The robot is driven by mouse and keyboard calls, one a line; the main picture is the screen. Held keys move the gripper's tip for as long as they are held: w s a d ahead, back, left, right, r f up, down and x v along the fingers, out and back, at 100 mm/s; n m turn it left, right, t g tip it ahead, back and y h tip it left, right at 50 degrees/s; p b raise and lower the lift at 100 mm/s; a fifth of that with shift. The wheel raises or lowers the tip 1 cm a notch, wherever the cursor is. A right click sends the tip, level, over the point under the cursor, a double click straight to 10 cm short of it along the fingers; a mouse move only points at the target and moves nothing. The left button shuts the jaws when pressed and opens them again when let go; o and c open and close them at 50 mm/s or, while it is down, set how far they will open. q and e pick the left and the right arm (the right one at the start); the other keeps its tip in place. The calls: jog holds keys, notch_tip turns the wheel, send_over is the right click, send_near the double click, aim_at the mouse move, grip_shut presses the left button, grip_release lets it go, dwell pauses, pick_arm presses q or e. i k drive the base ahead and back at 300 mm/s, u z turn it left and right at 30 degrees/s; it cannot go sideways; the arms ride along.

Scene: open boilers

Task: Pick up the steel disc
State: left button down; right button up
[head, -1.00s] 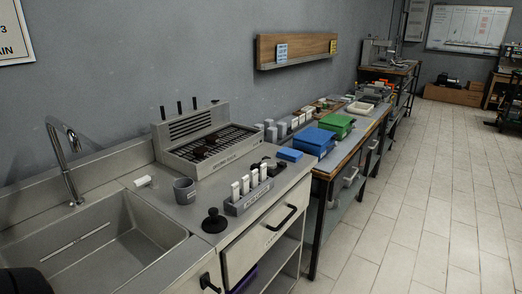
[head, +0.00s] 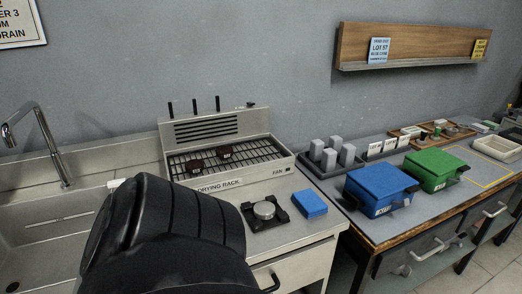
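A large black part of my arm (head: 165,235) fills the lower left of the head view, left of the disc. It hides part of the counter and the sink edge. Neither gripper's fingers show in the view.
A blue block (head: 310,204) lies just right of the disc. The drying rack (head: 275,171) holds two dark brown pieces. Blue (head: 381,187) and green (head: 435,168) bins and grey blocks (head: 331,157) stand on the bench at right. A sink (head: 40,235) is at left.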

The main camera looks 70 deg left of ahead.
aim_at(194, 165)
jog(key=i, duration=1.7)
jog(key=u, duration=4.8)
